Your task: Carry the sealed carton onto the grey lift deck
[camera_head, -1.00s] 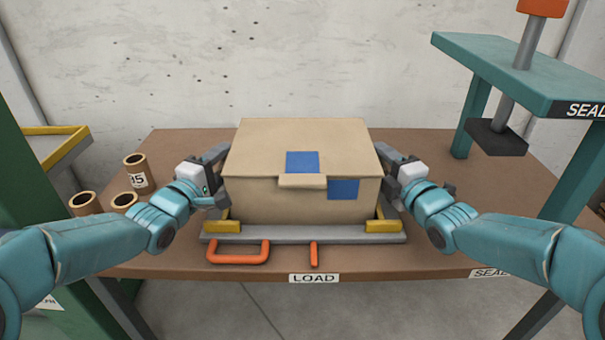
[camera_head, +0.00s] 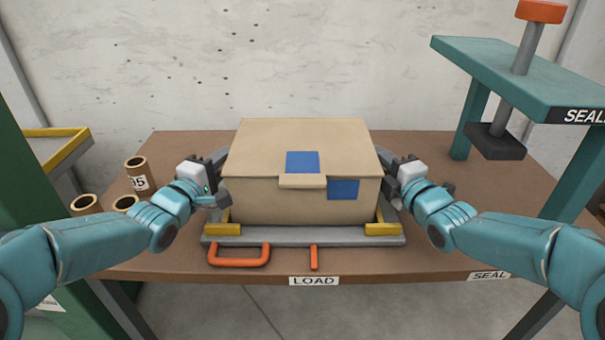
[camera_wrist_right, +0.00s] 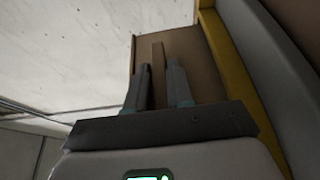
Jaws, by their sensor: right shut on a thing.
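My right gripper (camera_head: 390,180) is at the right side. In the right wrist view its fingers (camera_wrist_right: 158,85) are shut on a thin brown tab (camera_wrist_right: 158,60) of the carton. I cannot identify the grey lift deck for certain; a grey shelf with a yellow rim (camera_head: 68,152) stands at the left.
Several brown tubes (camera_head: 136,170) stand left of the carton. A teal press (camera_head: 530,80) with a dark pad (camera_head: 495,142) rises at the right. An orange handle (camera_head: 238,260) and orange lever (camera_head: 314,258) are at the tray's front. The brown bench (camera_head: 480,185) is clear right of the carton.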

